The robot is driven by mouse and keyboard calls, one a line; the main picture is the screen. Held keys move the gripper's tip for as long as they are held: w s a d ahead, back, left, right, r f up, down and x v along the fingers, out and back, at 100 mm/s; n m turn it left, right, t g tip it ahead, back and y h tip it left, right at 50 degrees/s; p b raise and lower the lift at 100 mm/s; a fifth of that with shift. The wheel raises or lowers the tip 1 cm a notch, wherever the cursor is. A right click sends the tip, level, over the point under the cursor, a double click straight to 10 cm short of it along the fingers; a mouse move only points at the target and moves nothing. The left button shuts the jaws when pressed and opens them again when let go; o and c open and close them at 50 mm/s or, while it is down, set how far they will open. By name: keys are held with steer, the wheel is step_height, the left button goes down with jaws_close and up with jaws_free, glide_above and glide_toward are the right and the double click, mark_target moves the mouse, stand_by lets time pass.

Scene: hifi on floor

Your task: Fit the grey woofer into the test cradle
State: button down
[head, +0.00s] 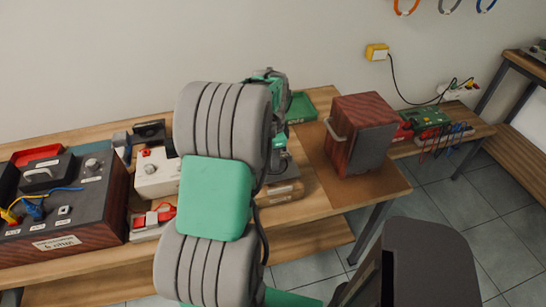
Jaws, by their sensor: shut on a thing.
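My arm fills the middle of the head view and hides much of the bench behind it. My gripper (280,140) is only partly in view beyond the arm, over the bench, and its fingertips are not clear. It is shut on a dark grey piece (285,166), apparently the grey woofer, mostly hidden by the arm. I cannot make out the test cradle for certain. Low wood-coloured blocks (284,192) lie beneath the grey piece, partly hidden.
A red-brown speaker box (350,142) with a dark front stands on a brown mat (385,186) at the right. A green tray (301,108) lies behind. A large instrument case (100,205) and a white device (154,178) stand at the left. Cables and a green unit (426,119) are farther right.

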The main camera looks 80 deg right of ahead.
steer(key=shift+f+b, duration=1)
steer(key=shift+f, duration=0.7)
steer(key=c, duration=1.2)
jaws_free()
steer(key=shift+c, duration=0.2)
steer(key=o, duration=0.4)
steer(key=shift+f, duration=0.1)
steer(key=shift+c, duration=0.2)
steer(key=shift+a+f, duration=0.1)
step_height(320, 180, up, 8)
steer(key=shift+b, duration=0.3)
